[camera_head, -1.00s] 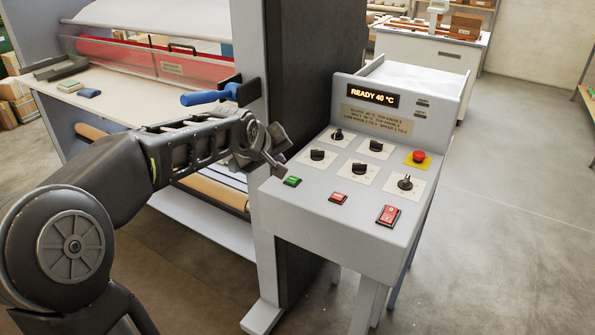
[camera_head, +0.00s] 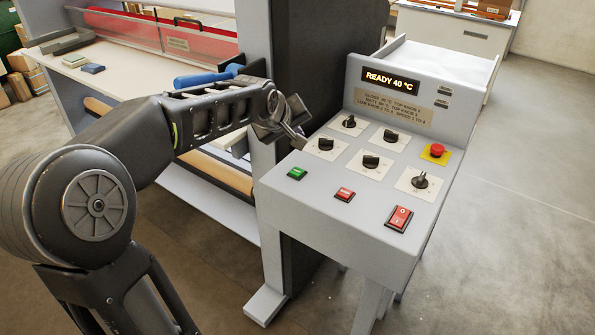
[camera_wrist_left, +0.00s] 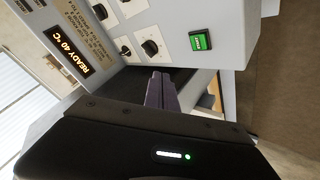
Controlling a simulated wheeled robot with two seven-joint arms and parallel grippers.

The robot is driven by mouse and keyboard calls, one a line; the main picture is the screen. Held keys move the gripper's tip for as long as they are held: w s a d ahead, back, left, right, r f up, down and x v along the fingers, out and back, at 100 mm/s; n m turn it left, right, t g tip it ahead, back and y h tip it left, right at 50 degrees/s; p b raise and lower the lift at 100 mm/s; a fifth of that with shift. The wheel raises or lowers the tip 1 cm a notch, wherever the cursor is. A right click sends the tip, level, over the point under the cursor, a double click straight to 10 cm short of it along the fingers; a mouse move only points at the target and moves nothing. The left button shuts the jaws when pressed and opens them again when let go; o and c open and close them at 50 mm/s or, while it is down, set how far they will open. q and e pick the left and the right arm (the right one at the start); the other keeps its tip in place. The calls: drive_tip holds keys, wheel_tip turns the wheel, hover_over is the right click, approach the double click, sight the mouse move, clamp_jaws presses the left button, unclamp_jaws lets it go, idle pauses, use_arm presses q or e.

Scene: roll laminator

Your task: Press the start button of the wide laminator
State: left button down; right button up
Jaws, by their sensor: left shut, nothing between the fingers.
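The wide laminator's control panel (camera_head: 277,183) is a grey sloped console on the right side of the machine. Its green start button (camera_head: 297,174) sits at the panel's left front; it also shows, with a white label, in the left wrist view (camera_wrist_left: 200,40). My left gripper (camera_head: 303,143) is shut and empty, above the panel's left edge, behind the green button and apart from it. Its fingers show in the left wrist view (camera_wrist_left: 160,88), pointing toward the console. The display (camera_head: 391,79) reads READY 40 °C. My right gripper is not in view.
A red button (camera_head: 344,194), a red rocker switch (camera_head: 399,218) and a red emergency stop (camera_head: 437,150) on a yellow plate share the panel with several black knobs (camera_head: 371,162). A blue handle (camera_head: 208,76) sticks out behind my left arm. The floor at right is clear.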

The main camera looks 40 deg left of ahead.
use_arm(q)
drive_tip(key=b, duration=0.5)
hover_over(296, 173)
wheel_tip(296, 173, down, 7)
drive_tip(key=shift+f, duration=0.2)
drive_tip(key=shift+f+b, duration=0.45)
idle(1.3)
drive_tip(key=shift+f+b, duration=0.45)
drive_tip(key=shift+b, duration=0.15)
drive_tip(key=shift+s+f+b, duration=0.1)
drive_tip(key=shift+f+b, duration=0.35)
drive_tip(key=shift+b, duration=0.1)
idle(0.5)
idle(0.4)
drive_tip(key=shift+r+p, duration=0.45)
drive_tip(key=shift+r, duration=0.4)
